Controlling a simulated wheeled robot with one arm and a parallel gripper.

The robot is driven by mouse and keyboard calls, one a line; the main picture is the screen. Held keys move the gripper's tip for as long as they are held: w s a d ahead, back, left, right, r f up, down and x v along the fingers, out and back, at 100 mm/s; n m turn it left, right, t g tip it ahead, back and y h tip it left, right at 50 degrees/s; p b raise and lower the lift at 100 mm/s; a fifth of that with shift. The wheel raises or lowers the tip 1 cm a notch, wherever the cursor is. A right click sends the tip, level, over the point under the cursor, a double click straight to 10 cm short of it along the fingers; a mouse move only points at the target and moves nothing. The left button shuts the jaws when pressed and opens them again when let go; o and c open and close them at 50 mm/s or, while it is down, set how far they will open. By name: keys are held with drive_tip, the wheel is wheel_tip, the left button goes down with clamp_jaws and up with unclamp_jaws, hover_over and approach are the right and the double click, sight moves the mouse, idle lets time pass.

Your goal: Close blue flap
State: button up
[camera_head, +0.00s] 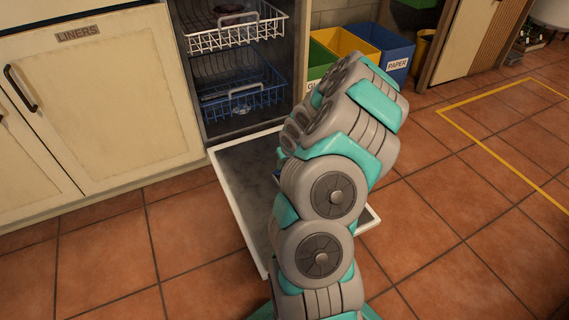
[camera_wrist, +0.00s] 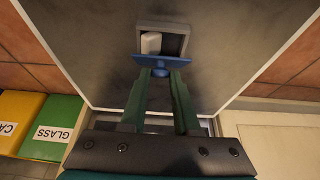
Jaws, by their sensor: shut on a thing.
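The blue flap (camera_wrist: 135,60) stands open at the near edge of a small square compartment (camera_wrist: 162,24) in the dishwasher door (camera_wrist: 105,65). A white block, perhaps a tablet (camera_wrist: 151,42), lies inside the compartment, which is uncovered. My gripper (camera_wrist: 160,72) is shut on the blue flap, its two green fingers around a rounded blue part at the flap's middle. In the head view the door (camera_head: 235,185) lies folded down flat, and my arm hides the gripper, flap and compartment.
The dishwasher holds a white upper rack (camera_head: 235,38) and a blue lower rack (camera_head: 243,98). A closed LINERS cabinet (camera_head: 105,110) stands left. Green, yellow and blue bins (camera_head: 392,42) stand behind my arm. The tiled floor at right is clear.

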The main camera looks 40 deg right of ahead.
clamp_jaws()
drive_tip(key=shift+f, duration=0.1)
